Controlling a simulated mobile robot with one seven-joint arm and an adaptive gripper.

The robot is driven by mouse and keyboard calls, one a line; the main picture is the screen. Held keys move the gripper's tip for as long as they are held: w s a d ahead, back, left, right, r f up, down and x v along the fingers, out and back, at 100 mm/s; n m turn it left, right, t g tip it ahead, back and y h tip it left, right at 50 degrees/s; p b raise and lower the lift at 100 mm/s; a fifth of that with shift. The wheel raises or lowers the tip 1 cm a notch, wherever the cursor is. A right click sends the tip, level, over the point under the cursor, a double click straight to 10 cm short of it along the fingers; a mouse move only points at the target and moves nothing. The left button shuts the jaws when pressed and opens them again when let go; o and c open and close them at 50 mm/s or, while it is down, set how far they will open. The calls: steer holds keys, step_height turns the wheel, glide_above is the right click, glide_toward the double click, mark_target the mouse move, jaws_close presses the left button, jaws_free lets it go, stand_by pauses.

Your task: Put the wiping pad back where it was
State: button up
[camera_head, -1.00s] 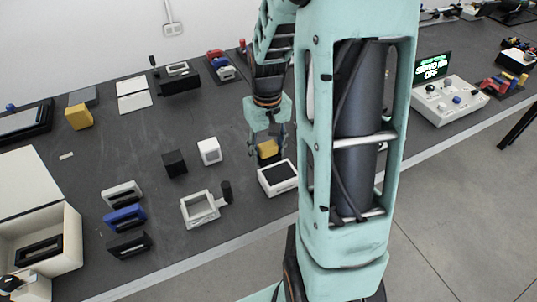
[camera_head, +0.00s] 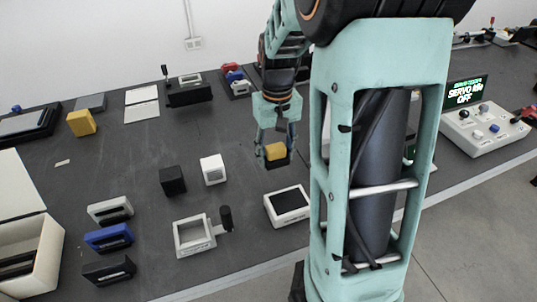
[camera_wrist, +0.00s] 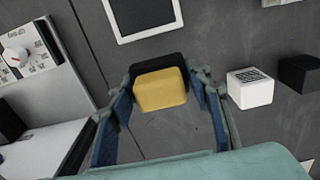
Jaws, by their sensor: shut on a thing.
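The wiping pad, a yellow block with a black layer (camera_head: 277,153), is held between the fingers of my gripper (camera_head: 276,150). In the wrist view the pad (camera_wrist: 160,89) sits between the two blue-sided fingers (camera_wrist: 165,100), which are shut on its sides. It appears to be held above the dark table. A white box with a black top panel (camera_head: 288,206) lies nearer the robot than the pad. This box also shows at the top of the wrist view (camera_wrist: 145,15). The pad's underside is hidden.
A white cube (camera_head: 213,170) and a black cube (camera_head: 172,181) stand left of my gripper. A white frame with a black handle (camera_head: 194,236) lies nearer. Another yellow block (camera_head: 81,123) is at far left. A white control box (camera_head: 487,132) stands at right. Table behind the cubes is bare.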

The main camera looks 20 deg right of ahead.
steer(key=w+f, duration=0.2)
steer(key=w, duration=0.1)
steer(key=w+d+f, duration=0.1)
steer(key=w+f, duration=0.2)
steer(key=w+d+f, duration=0.1)
steer(key=w+f, duration=0.1)
steer(key=w, duration=0.1)
steer(key=shift+d+f, duration=0.2)
steer(key=shift+f, duration=0.1)
steer(key=shift+w+f, duration=0.1)
steer(key=shift+f, duration=1.6)
steer(key=shift+f+b, duration=0.1)
steer(key=shift+b, duration=0.2)
steer(key=shift+f, duration=0.15)
steer(key=o, duration=1.1)
